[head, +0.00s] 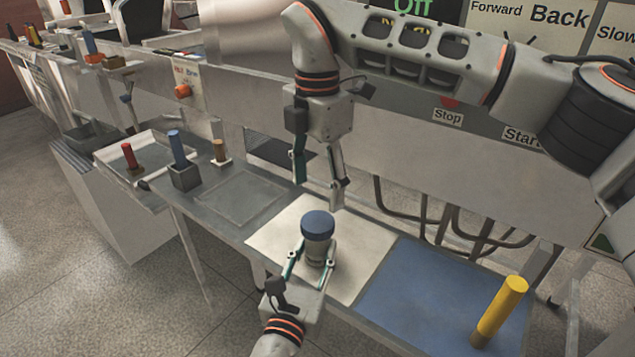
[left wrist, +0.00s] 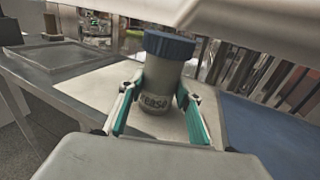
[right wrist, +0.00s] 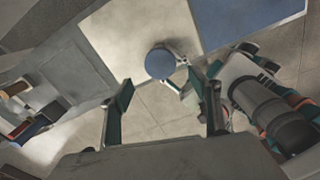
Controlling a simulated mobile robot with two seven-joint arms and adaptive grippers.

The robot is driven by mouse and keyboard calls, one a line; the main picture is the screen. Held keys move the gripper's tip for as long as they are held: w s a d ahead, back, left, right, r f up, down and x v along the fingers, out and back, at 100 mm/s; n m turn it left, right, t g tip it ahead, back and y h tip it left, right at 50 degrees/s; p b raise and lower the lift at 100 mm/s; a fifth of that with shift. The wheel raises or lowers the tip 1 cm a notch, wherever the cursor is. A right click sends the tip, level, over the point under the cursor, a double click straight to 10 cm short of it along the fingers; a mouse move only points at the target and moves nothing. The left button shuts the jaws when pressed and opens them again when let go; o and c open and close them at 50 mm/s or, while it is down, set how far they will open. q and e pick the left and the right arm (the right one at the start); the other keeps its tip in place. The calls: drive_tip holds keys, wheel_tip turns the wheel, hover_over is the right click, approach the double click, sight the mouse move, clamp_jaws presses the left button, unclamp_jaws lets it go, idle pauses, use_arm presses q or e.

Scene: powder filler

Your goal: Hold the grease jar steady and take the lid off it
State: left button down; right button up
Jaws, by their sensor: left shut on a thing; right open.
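The grease jar (head: 317,250) stands upright on the pale mat, a grey-beige body with a dark blue lid (head: 317,224) on top. My left gripper (head: 310,268) is shut on the jar's body from the near side. In the left wrist view the jar (left wrist: 156,95) shows part of its label between the fingers, with the lid (left wrist: 169,45) seated on it. My right gripper (head: 318,196) points down, open and empty, above and just behind the lid. In the right wrist view the round lid (right wrist: 160,63) lies beyond the open fingertips (right wrist: 167,88).
A yellow cylinder (head: 500,311) stands on the blue mat (head: 415,290) at the right. A blue cylinder in a grey holder (head: 185,177), a small tan-topped piece (head: 220,153) and a tray (head: 106,155) with a red cylinder are at the left. The control panel wall rises behind.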

sight(318, 221)
drive_tip(key=m, duration=0.5)
drive_tip(key=shift+m, duration=0.4)
drive_tip(key=shift+f, duration=4.05)
